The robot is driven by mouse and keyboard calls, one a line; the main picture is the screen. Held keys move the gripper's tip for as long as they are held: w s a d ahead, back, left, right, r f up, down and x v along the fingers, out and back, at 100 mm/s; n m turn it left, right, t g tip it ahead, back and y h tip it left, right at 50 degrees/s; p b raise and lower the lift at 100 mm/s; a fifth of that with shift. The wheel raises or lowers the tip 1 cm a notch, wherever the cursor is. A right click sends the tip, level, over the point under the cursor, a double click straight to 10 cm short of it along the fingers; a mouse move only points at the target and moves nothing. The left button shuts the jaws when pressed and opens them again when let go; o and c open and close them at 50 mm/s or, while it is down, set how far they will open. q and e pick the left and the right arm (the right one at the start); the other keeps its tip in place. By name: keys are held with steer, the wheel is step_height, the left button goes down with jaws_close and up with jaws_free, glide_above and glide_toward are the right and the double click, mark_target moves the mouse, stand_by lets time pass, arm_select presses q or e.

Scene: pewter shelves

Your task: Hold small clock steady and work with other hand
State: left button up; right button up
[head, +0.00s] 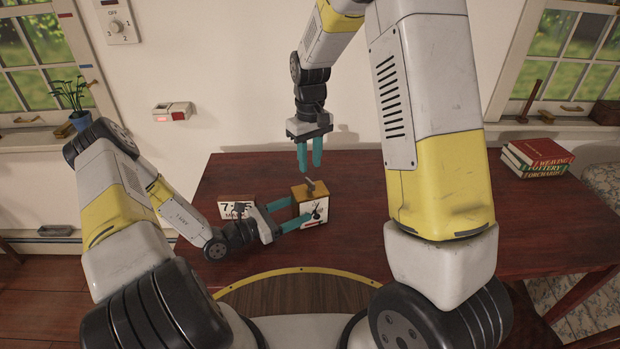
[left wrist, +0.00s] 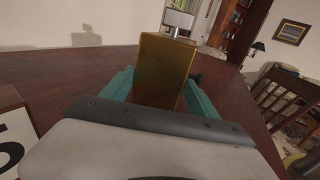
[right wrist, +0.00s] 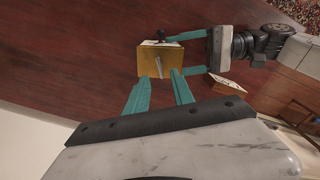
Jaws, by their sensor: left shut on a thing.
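In the left wrist view the brass case (left wrist: 161,72) fills the space between the fingers. My right gripper (head: 310,166) points down above the clock, open and empty, apart from the key-like piece.
A white number display (head: 232,209) stands on the table left of the clock, close to my left gripper. Several stacked books (head: 537,157) lie at the far right. A red-and-white box (head: 173,112) is on the wall behind. The table right of the clock is clear.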

mark_target(310, 180)
step_height(310, 180, down, 6)
steer(key=shift+f, duration=0.15)
steer(key=shift+c, duration=0.2)
jaws_close()
